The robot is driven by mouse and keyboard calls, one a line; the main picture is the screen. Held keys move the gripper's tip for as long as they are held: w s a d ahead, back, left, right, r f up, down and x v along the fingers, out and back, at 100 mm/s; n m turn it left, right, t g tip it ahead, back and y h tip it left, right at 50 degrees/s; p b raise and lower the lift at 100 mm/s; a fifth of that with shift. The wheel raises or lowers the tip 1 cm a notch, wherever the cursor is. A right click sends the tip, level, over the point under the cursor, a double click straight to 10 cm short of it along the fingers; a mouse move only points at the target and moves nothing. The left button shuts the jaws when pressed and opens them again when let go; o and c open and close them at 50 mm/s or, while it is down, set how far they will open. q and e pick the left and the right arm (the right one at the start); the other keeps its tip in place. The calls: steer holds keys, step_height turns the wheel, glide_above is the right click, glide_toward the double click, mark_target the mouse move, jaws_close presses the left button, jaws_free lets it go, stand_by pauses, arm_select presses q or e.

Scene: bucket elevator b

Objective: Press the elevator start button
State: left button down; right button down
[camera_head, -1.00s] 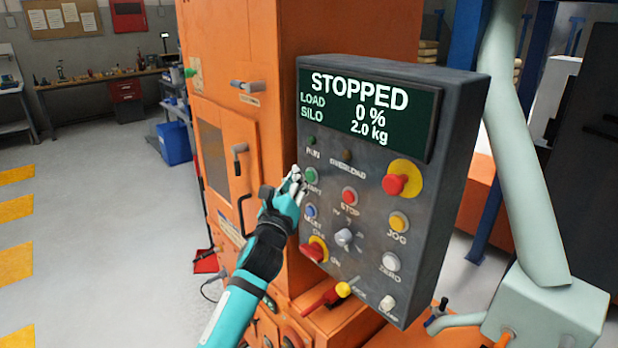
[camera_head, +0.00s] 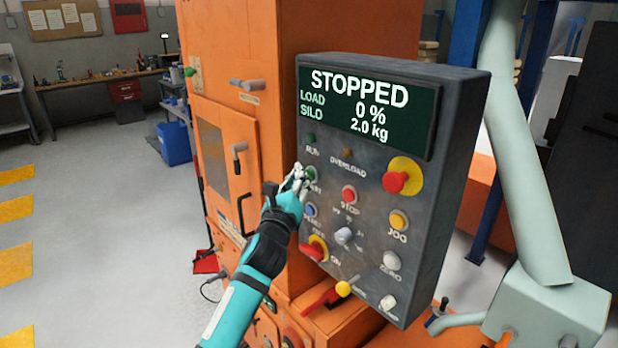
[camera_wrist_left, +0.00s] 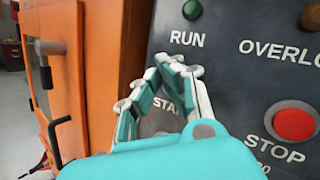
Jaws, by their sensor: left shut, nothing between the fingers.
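The green start button (camera_head: 312,174) is on the left of the dark grey control panel (camera_head: 440,195), below the RUN lamp (camera_head: 311,138). My left gripper (camera_head: 300,172) is shut and empty, with its fingertips right at the start button, partly covering it. In the left wrist view the closed fingertips (camera_wrist_left: 165,70) cover part of the START label, and the button itself is hidden behind them. I cannot tell whether they touch it. The display (camera_head: 367,108) reads STOPPED, load 0 %, silo 2.0 kg. My right gripper is not in view.
The red stop button (camera_head: 349,195) is just right of my gripper and the blue reset button (camera_head: 310,211) just below it. A red knob on yellow (camera_head: 402,177) and a yellow jog button (camera_head: 399,220) are farther right. An orange cabinet (camera_head: 225,150) stands on the left.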

arm_select(q)
steer(key=shift+w+d+b, duration=0.25)
steer(key=shift+d+b, duration=0.1)
steer(key=shift+b, duration=0.05)
stand_by(0.6)
steer(key=shift+a, duration=0.1)
steer(key=shift+s+a+p, duration=0.5)
steer(key=shift+a+p, duration=0.15)
steer(key=shift+p, duration=0.1)
steer(key=s+a+p, duration=0.1)
steer(key=a, duration=0.1)
steer(key=s+a+p, duration=0.2)
stand_by(0.5)
stand_by(0.4)
